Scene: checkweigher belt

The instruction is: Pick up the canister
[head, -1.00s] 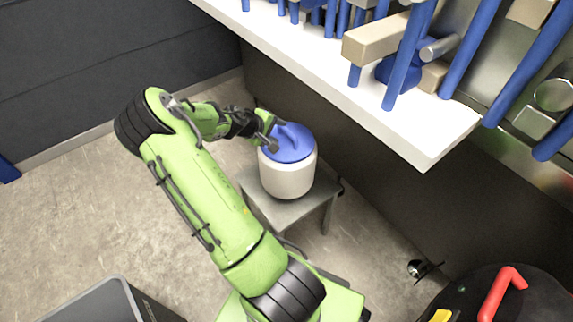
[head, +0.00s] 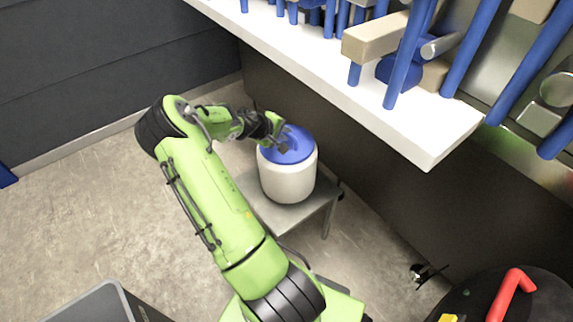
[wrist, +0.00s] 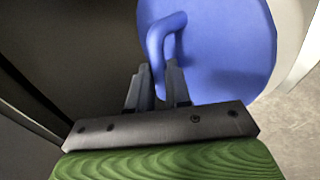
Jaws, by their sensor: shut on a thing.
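The canister (head: 289,182) is a white tub with a blue lid, standing upright on a small grey table. Its blue lid fills much of the wrist view (wrist: 230,55), with a raised blue handle (wrist: 160,42) on top. My gripper (head: 281,142) is at the lid in the head view. In the wrist view, its two dark fingers (wrist: 158,85) are shut on the near end of the handle, one on each side. The fingertips partly hide that end of the handle.
The small grey table (head: 322,205) stands beside a dark wall. A white ledge (head: 425,150) with blue posts overhangs to the right. A grey bin (head: 95,300) is at the lower left, and a dark round thing with a red handle (head: 510,290) at the lower right. The floor at left is clear.

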